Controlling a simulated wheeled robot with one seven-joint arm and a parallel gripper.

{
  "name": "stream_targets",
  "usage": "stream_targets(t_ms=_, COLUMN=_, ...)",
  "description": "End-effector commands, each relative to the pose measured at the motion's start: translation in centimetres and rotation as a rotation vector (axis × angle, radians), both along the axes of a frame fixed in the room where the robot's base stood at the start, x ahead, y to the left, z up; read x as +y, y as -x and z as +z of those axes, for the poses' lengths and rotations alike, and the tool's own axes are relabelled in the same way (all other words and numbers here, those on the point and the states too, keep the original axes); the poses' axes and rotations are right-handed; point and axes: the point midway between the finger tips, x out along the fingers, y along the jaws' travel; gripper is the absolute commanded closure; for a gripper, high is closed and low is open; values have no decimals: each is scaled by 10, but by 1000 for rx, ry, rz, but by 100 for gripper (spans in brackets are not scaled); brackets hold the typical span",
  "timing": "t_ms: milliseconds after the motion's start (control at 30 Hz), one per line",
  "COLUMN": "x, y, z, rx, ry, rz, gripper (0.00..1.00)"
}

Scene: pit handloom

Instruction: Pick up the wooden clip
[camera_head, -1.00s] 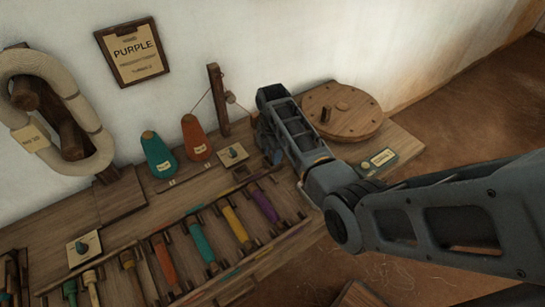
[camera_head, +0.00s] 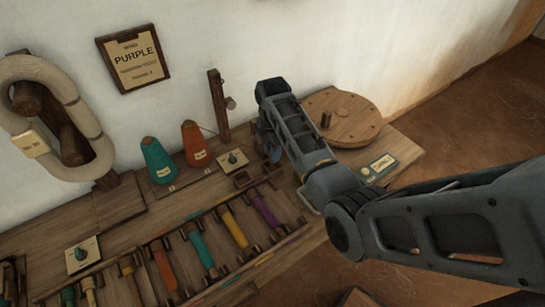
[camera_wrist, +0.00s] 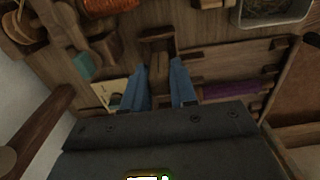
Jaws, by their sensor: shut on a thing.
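My gripper (camera_wrist: 160,90) points down at the workbench, its two blue fingers closed on a narrow brown wooden piece, which I take to be the wooden clip (camera_wrist: 158,72). The clip lies between the fingers in the wrist view, and its lower part is hidden by the gripper's dark body. In the head view my gripper (camera_head: 268,143) is near the back of the bench, left of the round wooden wheel, and its fingertips and the clip are mostly hidden by my own arm. I cannot tell whether the clip is clear of the bench.
Teal (camera_head: 158,160) and orange (camera_head: 196,144) cones stand left of my gripper. A wooden post (camera_head: 218,105) rises behind it, close by. A rack of coloured bobbins (camera_head: 235,228) lies in front. The round wheel (camera_head: 345,110) is to the right. A grey tray (camera_wrist: 270,12) shows in the wrist view.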

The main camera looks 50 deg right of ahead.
Motion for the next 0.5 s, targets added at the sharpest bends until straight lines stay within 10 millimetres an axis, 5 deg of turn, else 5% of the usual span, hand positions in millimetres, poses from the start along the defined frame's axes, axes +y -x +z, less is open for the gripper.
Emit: stream_targets(t_ms=500, x=-93, y=39, z=62, rx=-1, ry=0, rz=-3, gripper=100)
